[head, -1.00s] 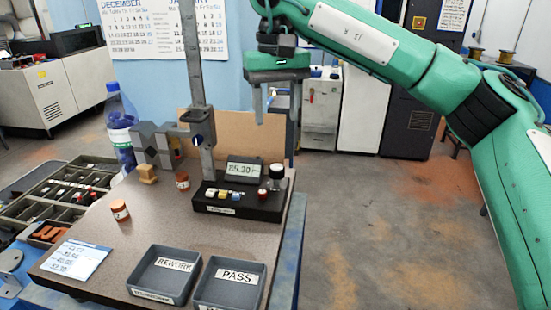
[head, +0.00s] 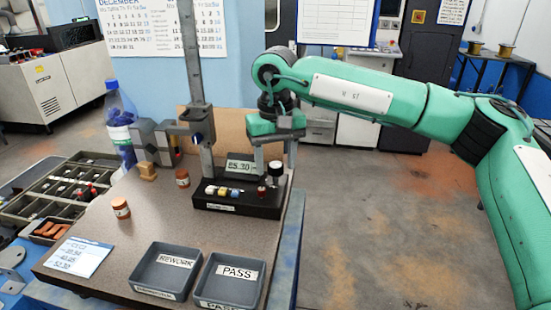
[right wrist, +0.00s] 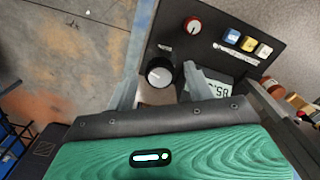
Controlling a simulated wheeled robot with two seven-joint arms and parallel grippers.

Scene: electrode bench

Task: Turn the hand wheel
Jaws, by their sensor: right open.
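The hand wheel (head: 275,170) is a small black knob with a silver top at the right end of the black gauge base (head: 235,208). In the right wrist view the hand wheel (right wrist: 158,73) shows its pale round top with a dark mark. My right gripper (head: 275,163) is open, pointing down over the hand wheel, with one finger on each side of it. In the right wrist view the fingers (right wrist: 160,85) stand apart, with a gap to the wheel; I cannot tell their exact height against it. My left gripper is not in view.
A lit display (head: 240,166), a red knob (head: 261,191) and several coloured buttons (head: 222,192) sit close by on the base. The tall grey column (head: 191,60) rises to the left. REWORK (head: 140,275) and PASS (head: 205,285) trays stand in front.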

